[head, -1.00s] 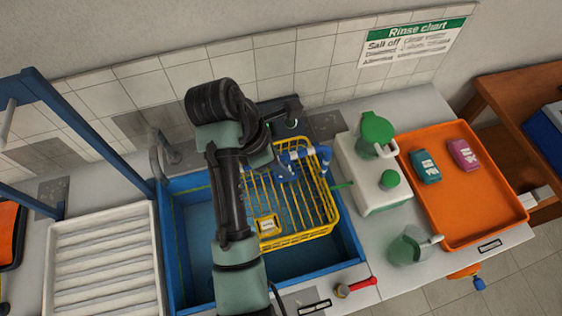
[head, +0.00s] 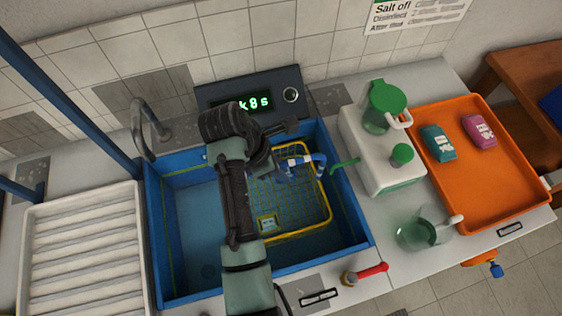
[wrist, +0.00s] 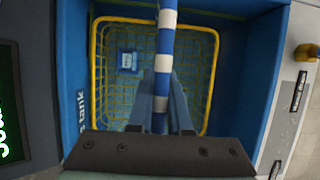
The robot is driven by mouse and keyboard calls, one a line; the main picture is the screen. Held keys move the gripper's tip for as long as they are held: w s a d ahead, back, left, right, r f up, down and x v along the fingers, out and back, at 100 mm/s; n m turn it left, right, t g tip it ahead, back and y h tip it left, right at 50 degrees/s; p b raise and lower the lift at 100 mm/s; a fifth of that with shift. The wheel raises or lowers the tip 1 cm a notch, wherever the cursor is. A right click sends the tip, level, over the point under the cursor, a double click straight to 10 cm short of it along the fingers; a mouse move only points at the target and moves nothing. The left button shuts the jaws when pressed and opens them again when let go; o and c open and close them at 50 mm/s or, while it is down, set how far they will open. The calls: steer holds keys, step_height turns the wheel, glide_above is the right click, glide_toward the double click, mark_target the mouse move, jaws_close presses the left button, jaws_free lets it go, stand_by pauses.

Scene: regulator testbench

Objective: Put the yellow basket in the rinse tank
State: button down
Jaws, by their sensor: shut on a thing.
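The yellow wire basket (head: 322,215) is down inside the blue rinse tank (head: 183,290), on its right side. It has a small label on its near side and a blue-and-white handle (head: 318,160). My gripper (wrist: 162,115) is shut on that handle, which runs between its fingers in the wrist view. The basket (wrist: 97,75) shows below the fingers, inside the blue walls of the tank (wrist: 232,100). My arm hides the basket's left part in the head view. I cannot tell whether the basket touches the tank floor.
A display box (head: 250,92) stands behind the tank. A white jug-topped container (head: 375,155) and an orange tray (head: 470,195) are to the right. A white ribbed drainboard (head: 85,250) is at left. A red-handled valve (head: 368,273) sits at the front edge.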

step_height(320, 180, down, 4)
steer(key=shift+w, duration=0.15)
stand_by(0.4)
steer(key=c, duration=1.2)
jaws_free()
steer(key=shift+f, duration=0.2)
steer(key=o, duration=0.4)
steer(key=shift+s, duration=0.2)
steer(key=shift+c, duration=0.2)
steer(key=p+v, duration=0.1)
steer(key=v, duration=1.1)
steer(key=shift+r+p, duration=0.1)
steer(key=shift+p, duration=0.25)
